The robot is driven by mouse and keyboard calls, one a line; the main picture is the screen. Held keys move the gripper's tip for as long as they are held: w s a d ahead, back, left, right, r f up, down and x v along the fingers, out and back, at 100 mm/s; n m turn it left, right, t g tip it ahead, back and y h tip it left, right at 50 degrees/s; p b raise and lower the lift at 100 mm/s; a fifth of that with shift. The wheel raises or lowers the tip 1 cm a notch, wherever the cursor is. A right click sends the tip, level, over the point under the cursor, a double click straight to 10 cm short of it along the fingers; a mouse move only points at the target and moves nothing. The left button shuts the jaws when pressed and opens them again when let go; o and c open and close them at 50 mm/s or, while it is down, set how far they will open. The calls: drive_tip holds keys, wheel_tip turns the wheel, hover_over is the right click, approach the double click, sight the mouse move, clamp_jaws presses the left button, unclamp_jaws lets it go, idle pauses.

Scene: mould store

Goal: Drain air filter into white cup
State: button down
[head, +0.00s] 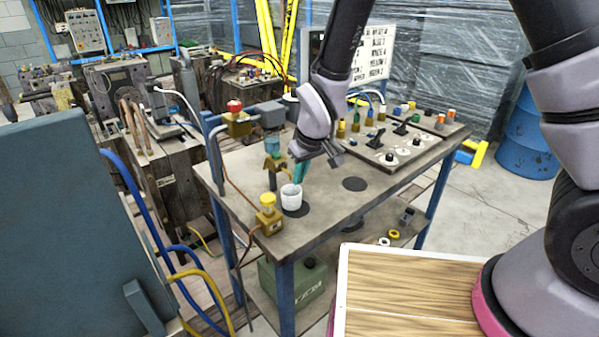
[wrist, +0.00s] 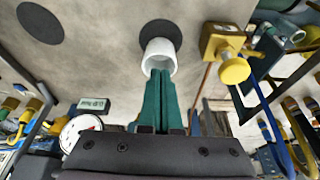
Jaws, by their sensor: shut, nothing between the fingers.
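The white cup (head: 291,198) stands upright on a black disc (head: 298,211) on the workbench; it also shows in the wrist view (wrist: 160,56). The air filter, with a blue-green bowl (head: 272,144), is mounted behind and left of the cup, with a brass fitting (head: 274,163) below the bowl. My gripper (head: 299,178) has teal fingers, shut and empty, pointing down just behind and right of the cup. In the wrist view the fingertips (wrist: 160,74) overlap the cup's rim; I cannot tell whether they touch it.
A brass valve with a yellow knob (head: 268,204) sits on the bench's left edge, near the cup. A red-knobbed regulator (head: 236,112) is at the back left. A second black disc (head: 355,184) lies bare to the right. A control panel (head: 392,148) fills the right rear.

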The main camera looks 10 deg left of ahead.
sight(297, 200)
drive_tip(key=x, duration=0.5)
drive_tip(key=shift+a+f, duration=0.15)
drive_tip(key=shift+f, duration=0.2)
drive_tip(key=shift+s+d, duration=0.7)
drive_tip(key=shift+d, duration=0.1)
drive_tip(key=shift+r, duration=0.1)
